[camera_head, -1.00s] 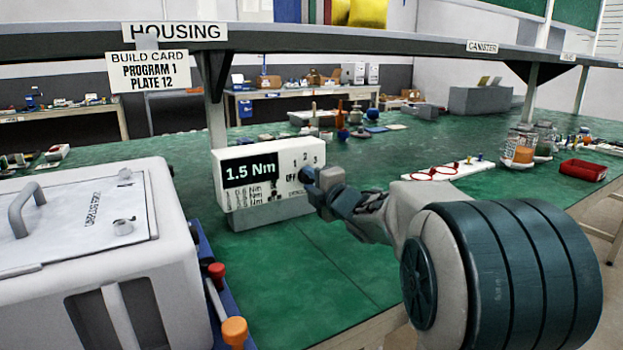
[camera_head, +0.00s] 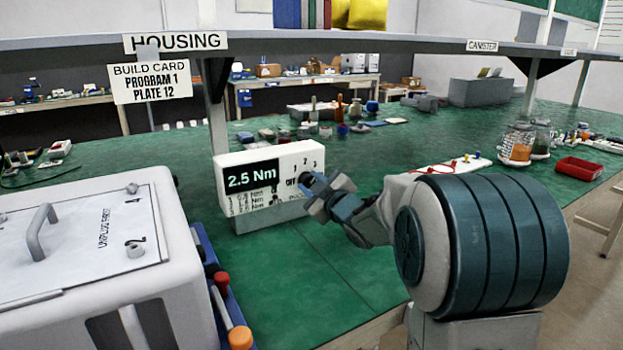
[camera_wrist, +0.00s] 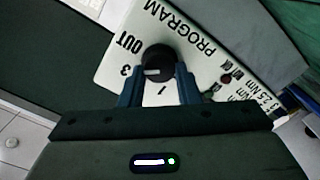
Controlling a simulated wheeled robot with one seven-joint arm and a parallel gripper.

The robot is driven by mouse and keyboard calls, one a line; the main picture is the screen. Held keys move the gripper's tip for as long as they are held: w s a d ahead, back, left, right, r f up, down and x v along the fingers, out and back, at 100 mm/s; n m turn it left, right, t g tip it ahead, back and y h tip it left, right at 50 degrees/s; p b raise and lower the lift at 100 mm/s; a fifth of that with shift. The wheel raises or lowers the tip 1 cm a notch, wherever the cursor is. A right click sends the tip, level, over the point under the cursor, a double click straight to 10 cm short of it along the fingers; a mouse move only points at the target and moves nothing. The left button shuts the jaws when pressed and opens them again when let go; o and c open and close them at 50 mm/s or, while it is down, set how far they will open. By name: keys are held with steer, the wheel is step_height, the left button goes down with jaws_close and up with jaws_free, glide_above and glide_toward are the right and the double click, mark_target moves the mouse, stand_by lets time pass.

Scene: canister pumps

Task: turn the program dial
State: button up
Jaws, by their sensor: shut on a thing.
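The white controller box (camera_head: 290,165) stands on the green bench; its dark display (camera_head: 251,178) reads 2.5 Nm. Printed lines below the display pair program numbers with Nm values, too small to read fully. The black program dial (camera_wrist: 158,58) is on the box face, with a white mark on its near side in the wrist view. My gripper (camera_wrist: 160,74) is shut on the dial, one finger on each side. In the head view my gripper (camera_head: 308,184) hides most of the dial. The build card (camera_head: 152,81) reads PROGRAM 1, PLATE 12.
A large pale machine (camera_head: 80,250) with a handled lid stands at left, with red and orange knobs beside it. A shelf (camera_head: 350,47) crosses above the bench. A red tray (camera_head: 580,168) and jars stand at right. Bench in front of the controller is clear.

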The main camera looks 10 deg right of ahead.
steer(key=m+p, duration=0.2)
steer(key=m, duration=0.2)
steer(key=shift+d+r+m, duration=0.1)
steer(key=shift+m, duration=0.2)
steer(key=shift+m+p, duration=1.1)
steer(key=shift+m, duration=0.5)
steer(key=o, duration=1)
steer(key=shift+c, duration=0.2)
steer(key=shift+d, duration=0.1)
